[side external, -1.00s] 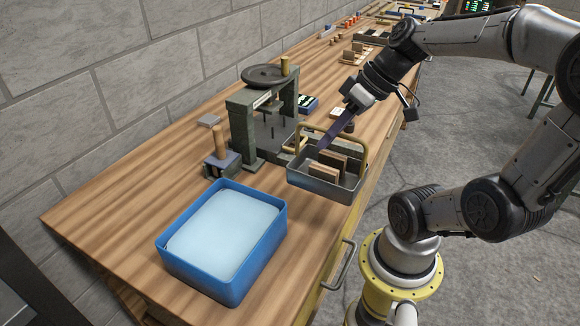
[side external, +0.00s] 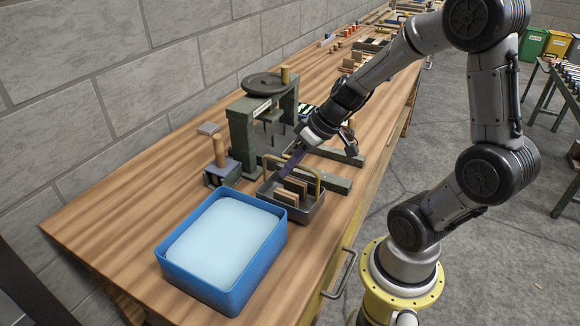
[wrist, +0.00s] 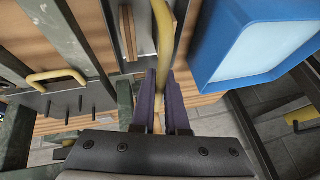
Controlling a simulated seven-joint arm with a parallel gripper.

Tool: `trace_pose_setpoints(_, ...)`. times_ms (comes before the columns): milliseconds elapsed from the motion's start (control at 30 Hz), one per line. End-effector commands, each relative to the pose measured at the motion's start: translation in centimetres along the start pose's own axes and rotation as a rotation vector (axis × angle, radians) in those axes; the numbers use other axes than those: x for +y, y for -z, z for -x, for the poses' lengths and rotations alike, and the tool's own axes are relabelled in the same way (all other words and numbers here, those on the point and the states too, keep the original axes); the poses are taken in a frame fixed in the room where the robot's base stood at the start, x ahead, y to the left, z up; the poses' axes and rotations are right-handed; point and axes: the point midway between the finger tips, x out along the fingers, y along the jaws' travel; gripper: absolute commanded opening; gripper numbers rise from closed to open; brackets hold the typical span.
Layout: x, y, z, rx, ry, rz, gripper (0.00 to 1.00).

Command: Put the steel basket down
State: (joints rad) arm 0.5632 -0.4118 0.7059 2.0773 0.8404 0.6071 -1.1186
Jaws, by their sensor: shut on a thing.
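The steel basket (side external: 309,214) is grey with a brass-coloured loop handle (side external: 318,178). It holds several upright wood veneer pieces (side external: 287,197). In the side view it is beside the blue tub's far right corner, at or just above the bench; I cannot tell if its base touches. My gripper (side external: 288,168) is shut on the top bar of the handle, above the basket. In the wrist view my gripper's purple fingers (wrist: 160,92) close around the yellow handle (wrist: 164,35), with part of the basket and a veneer piece (wrist: 128,32) beyond.
The blue tub (side external: 237,288) with a pale filling is close to the basket. A dark green press (side external: 241,137) with rails (side external: 335,154) stands behind it. A block with a wooden peg (side external: 221,150) is at the left. Bench wood is bare left of the tub.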

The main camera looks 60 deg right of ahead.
Motion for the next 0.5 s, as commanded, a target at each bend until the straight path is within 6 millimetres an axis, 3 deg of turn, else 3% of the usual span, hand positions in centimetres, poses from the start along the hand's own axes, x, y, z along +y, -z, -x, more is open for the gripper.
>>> trace_pose_setpoints(500, 0.22, -0.28, -0.60, 0.003, -0.002, 0.000, 0.00)
